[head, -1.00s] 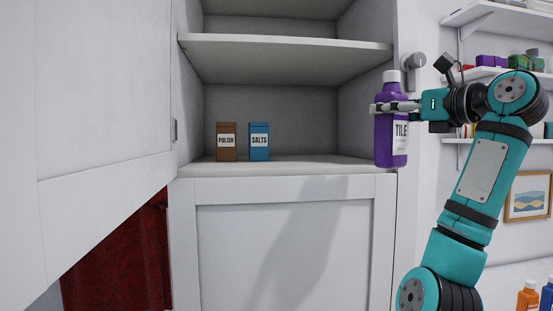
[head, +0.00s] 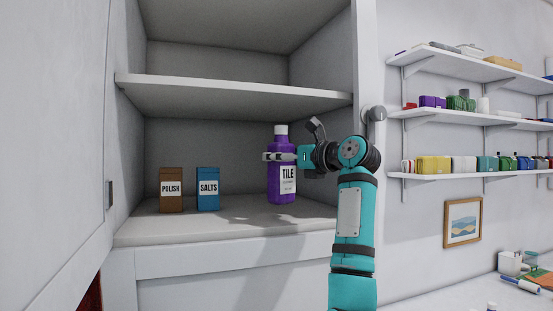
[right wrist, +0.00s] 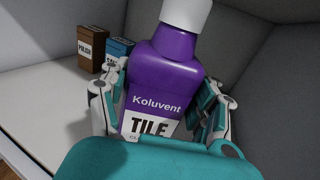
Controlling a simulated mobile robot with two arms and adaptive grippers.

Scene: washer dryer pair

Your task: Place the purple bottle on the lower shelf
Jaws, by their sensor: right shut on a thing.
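The purple bottle (head: 282,183) has a white cap and a TILE label. My right gripper (head: 268,157) is shut around its upper body and holds it upright inside the cabinet. The bottle is over the lower shelf (head: 235,221), to the right of the boxes; I cannot tell whether its base touches the shelf. In the right wrist view the bottle (right wrist: 165,85) fills the middle, with a finger of the right gripper (right wrist: 160,105) on each side. My left gripper is not in view.
A brown POLISH box (head: 172,190) and a blue SALTS box (head: 208,189) stand on the lower shelf's left half. The upper shelf (head: 235,97) lies above the bottle. A white cabinet door (head: 55,140) stands open at left. Wall shelves (head: 470,119) hold several items at right.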

